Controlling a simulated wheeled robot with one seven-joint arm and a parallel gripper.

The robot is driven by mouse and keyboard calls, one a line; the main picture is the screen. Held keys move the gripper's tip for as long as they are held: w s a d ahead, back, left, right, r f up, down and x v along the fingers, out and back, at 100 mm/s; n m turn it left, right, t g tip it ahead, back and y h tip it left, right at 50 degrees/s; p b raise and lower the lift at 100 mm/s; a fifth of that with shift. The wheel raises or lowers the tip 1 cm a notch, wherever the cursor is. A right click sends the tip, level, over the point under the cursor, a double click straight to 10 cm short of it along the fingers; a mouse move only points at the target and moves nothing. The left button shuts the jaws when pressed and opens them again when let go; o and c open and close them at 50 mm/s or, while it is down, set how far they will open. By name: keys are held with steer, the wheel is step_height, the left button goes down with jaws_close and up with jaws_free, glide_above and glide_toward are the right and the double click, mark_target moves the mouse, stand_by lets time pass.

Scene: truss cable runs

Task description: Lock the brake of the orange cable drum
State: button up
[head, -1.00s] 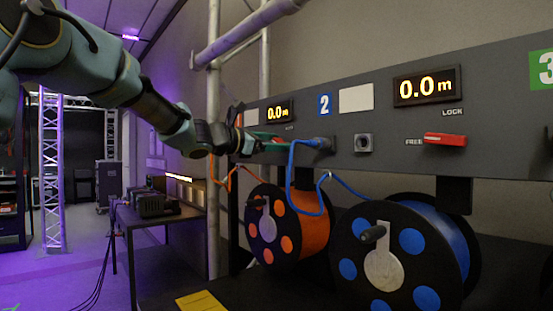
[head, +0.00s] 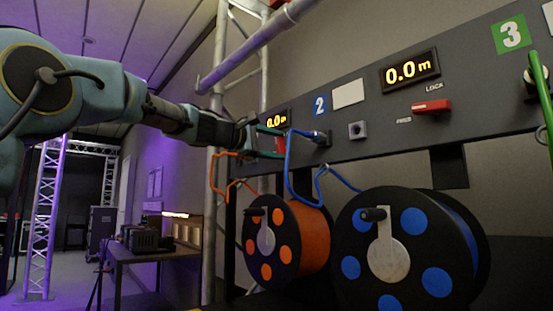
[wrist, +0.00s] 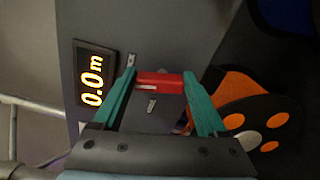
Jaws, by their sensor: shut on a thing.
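The orange cable drum (head: 302,237) has black flanges with orange dots and hangs below the dark panel in the head view. It also shows at the right in the wrist view (wrist: 234,121). Its red brake lever (wrist: 160,84) sits between the teal fingers of my gripper (wrist: 159,77) in the wrist view. The gripper is shut on this lever, with a finger at each side. In the head view my gripper (head: 266,140) reaches the panel from the left and mostly hides the lever. I cannot tell which brake setting the lever is at.
The panel (head: 385,140) carries a 0.0 m display (head: 277,121) by my gripper. A blue cable (head: 290,172) hangs close to the right of my gripper. The blue drum (head: 458,235) and its red lever (head: 432,106) are farther right. A metal truss (head: 218,185) stands behind my arm.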

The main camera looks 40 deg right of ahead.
steer(key=shift+f+m+b, duration=0.2)
steer(key=shift+m+b, duration=0.75)
steer(key=shift+m, duration=0.15)
steer(key=o, duration=1.3)
steer(key=shift+r, duration=0.1)
steer(key=shift+a, duration=0.1)
steer(key=a+b, duration=0.3)
steer(key=a, duration=0.7)
steer(key=shift+w+a+b, duration=0.25)
steer(key=shift+a+b, duration=0.05)
steer(key=shift+b, duration=0.05)
